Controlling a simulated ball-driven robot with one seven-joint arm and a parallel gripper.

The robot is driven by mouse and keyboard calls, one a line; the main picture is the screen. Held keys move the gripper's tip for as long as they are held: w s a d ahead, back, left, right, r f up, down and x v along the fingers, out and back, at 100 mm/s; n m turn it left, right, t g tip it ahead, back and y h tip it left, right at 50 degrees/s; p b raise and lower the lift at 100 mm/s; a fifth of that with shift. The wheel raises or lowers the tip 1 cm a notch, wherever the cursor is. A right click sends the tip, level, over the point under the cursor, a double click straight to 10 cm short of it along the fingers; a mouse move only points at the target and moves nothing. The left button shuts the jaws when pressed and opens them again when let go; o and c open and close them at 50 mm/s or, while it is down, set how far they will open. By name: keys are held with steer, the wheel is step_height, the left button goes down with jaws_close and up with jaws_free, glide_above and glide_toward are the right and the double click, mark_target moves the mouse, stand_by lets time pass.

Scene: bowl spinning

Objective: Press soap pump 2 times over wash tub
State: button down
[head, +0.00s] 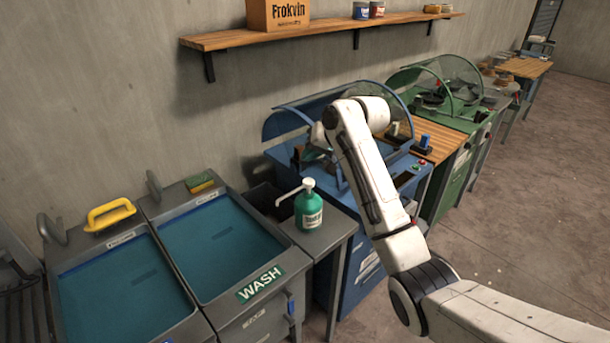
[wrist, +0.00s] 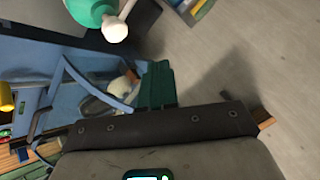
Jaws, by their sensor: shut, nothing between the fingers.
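The soap pump (head: 308,212) is a green bottle with a white head and a long nozzle pointing left toward the wash tub. It stands upright on a grey side shelf at the tub's right. The wash tub (head: 292,261) is the right basin, labelled WASH and filled with teal water. My gripper (head: 314,154) is shut and empty, behind and above the pump, in front of the blue machine, apart from the pump. In the wrist view its dark green fingers (wrist: 157,84) are together, and the pump (wrist: 90,10) is cut off at the top edge.
A second teal-filled basin (head: 115,290) with a yellow-handled tool (head: 110,213) lies left. A sponge (head: 201,182) sits on the tub's back rim. A blue machine (head: 345,245) with a clear hood stands right of the pump. A wall shelf (head: 330,32) hangs above.

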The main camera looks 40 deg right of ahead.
steer(key=r, duration=0.1)
steer(key=d, duration=0.1)
steer(key=w+r, duration=0.1)
steer(key=shift+d+r, duration=0.25)
steer(key=shift+r, duration=0.1)
steer(key=shift+f, duration=0.15)
steer(key=b, duration=0.7)
glide_above(307, 180)
steer(key=s, duration=0.2)
steer(key=f, duration=0.6)
steer(key=shift+w+d+f, duration=0.2)
steer(key=shift+w+f, duration=0.05)
steer(key=shift+f, duration=1.05)
steer(key=shift+f, duration=0.4)
steer(key=shift+f, duration=1)
stand_by(1.1)
